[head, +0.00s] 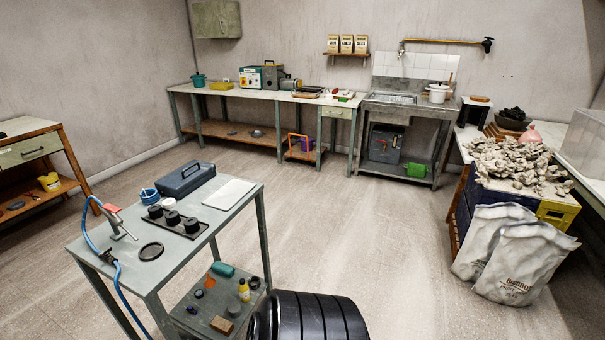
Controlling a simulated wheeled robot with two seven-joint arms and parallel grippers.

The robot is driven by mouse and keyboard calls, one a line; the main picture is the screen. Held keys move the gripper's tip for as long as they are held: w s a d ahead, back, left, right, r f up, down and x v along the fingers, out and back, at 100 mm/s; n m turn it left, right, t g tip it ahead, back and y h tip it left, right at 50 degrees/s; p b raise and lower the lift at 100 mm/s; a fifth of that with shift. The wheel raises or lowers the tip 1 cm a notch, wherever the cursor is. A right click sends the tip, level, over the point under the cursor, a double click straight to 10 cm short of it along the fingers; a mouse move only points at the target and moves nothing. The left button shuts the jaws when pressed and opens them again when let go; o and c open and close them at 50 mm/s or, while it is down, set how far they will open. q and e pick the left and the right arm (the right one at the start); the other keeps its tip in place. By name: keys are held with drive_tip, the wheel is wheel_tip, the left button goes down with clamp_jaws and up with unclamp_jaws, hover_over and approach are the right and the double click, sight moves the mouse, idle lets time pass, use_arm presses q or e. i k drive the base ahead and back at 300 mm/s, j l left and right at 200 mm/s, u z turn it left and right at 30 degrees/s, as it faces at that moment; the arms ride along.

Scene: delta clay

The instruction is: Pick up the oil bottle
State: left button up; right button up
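A small yellow bottle (244,291) with a dark cap stands upright on the lower shelf (205,318) of the grey metal workbench at the front left. It appears to be the oil bottle, but its label is too small to read. Neither of my grippers is in view, and nothing is touching the bottle.
The workbench top (185,248) overhangs part of the shelf. A teal cylinder (223,269), an orange-brown block (222,325) and other small items share the shelf. A blue hose (118,275) hangs at its left. The middle floor (350,220) is clear.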

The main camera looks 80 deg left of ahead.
sight(243, 289)
drive_tip(key=u, duration=3.35)
drive_tip(key=i+l+z, duration=0.2)
drive_tip(key=i, duration=0.15)
drive_tip(key=i+l+z, duration=0.2)
drive_tip(key=i, duration=0.2)
